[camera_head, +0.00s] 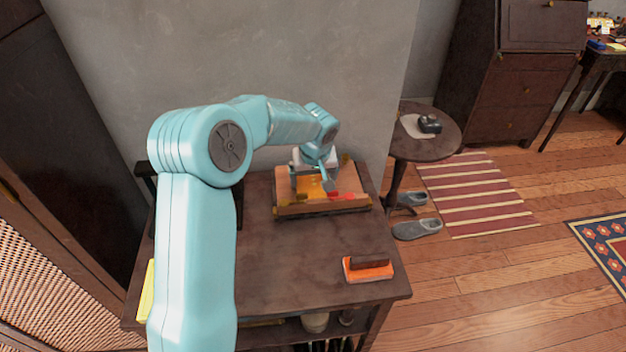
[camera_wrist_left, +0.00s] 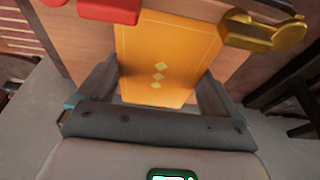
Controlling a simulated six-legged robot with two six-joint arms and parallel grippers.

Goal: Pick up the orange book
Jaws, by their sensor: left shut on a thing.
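The orange book (camera_head: 309,187) is at the tray (camera_head: 322,207) at the back of the dark table. My left gripper (camera_head: 315,178) reaches in from the left over the tray. In the left wrist view the fingers of the left gripper (camera_wrist_left: 158,82) are on both side edges of the book, shut on it. I cannot tell whether the book is lifted off the tray. My right gripper is not in view.
A red thing (camera_wrist_left: 103,10) and a golden thing (camera_wrist_left: 262,30) lie close beside the book. An orange item with a dark block on it (camera_head: 367,268) lies at the table's front right. The middle of the tabletop (camera_head: 290,260) is clear. A grey wall stands behind; a round side table (camera_head: 440,150) is right.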

